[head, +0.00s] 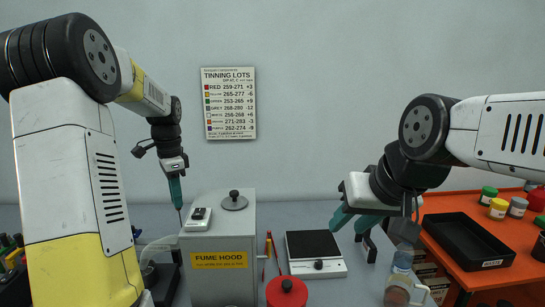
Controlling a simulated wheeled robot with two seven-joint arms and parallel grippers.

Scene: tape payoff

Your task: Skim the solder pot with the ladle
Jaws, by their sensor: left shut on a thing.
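My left gripper (176,196) points down behind and left of the grey fume hood (220,230). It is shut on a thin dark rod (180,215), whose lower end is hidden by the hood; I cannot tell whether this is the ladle. I cannot make out the solder pot. A dark apparatus (163,283) is partly visible left of the hood. My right gripper (352,218) is at the right of the bench, its teal fingers apart and nothing visible between them.
A black-topped plate unit (312,244) lies right of the hood, near a red round-lidded item (287,290). A clear bottle (401,268) stands below my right arm. An orange table (464,262) holds a black tray (468,226) and several colored-lid jars. A tinning chart (229,103) hangs on the wall.

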